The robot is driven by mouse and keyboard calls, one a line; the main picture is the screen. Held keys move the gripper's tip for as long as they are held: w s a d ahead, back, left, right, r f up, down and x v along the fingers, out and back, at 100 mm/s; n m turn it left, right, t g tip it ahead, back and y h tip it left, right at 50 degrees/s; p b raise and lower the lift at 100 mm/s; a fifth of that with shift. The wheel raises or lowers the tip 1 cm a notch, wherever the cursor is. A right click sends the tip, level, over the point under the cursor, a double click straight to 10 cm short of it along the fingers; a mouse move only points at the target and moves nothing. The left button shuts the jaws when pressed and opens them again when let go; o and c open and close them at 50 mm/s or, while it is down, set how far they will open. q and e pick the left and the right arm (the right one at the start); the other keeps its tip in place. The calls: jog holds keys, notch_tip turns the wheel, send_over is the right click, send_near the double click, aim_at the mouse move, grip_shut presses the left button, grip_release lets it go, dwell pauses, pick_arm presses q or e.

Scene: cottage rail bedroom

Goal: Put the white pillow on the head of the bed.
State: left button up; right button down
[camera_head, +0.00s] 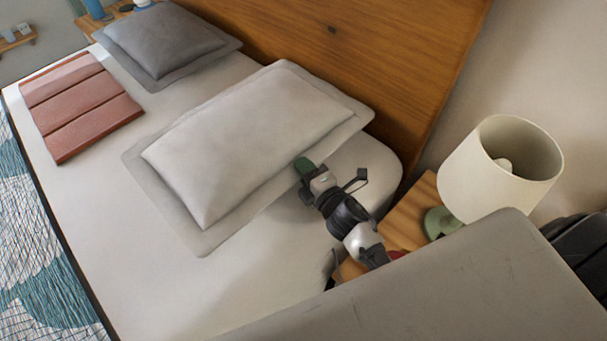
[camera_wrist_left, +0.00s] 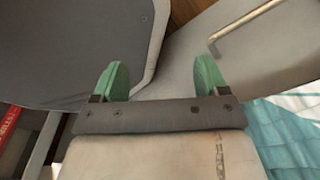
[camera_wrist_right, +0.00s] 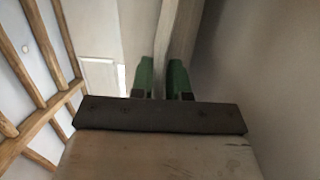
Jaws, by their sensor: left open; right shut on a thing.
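The white pillow (camera_head: 250,140) is over the head end of the bed in the head view, beside the wooden headboard. My right gripper (camera_head: 305,168) is shut on its near right edge. In the right wrist view the green fingertips (camera_wrist_right: 160,82) pinch the pale pillow edge (camera_wrist_right: 178,50). A shadow shows under the gripped side; whether the pillow's far side touches the mattress I cannot tell. The bed (camera_head: 120,215) has a pale mattress. My left gripper (camera_wrist_left: 160,80) is open and empty in the left wrist view and is not seen in the head view.
A grey pillow (camera_head: 165,42) and a folded red cloth (camera_head: 80,103) lie on the bed's far side. The headboard (camera_head: 375,50) stands behind. A lamp (camera_head: 490,175) stands on a wooden nightstand (camera_head: 408,215) close to my right arm.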

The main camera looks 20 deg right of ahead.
jog(key=shift+f, duration=1)
pick_arm(q)
jog(key=shift+s+f, duration=0.45)
jog(key=shift+s, duration=0.2)
pick_arm(e)
jog(key=shift+f+b, duration=0.1)
jog(key=shift+b, duration=0.2)
jog(key=c, duration=1.5)
grip_release()
jog(key=shift+f, duration=0.15)
pick_arm(q)
jog(key=shift+a+f, duration=0.1)
jog(key=shift+a, duration=0.05)
pick_arm(e)
jog(key=o, duration=0.4)
jog(key=shift+r, duration=0.3)
pick_arm(q)
jog(key=shift+f+b, duration=0.3)
pick_arm(e)
jog(key=v, duration=1.2)
jog(key=shift+s+f, duration=0.1)
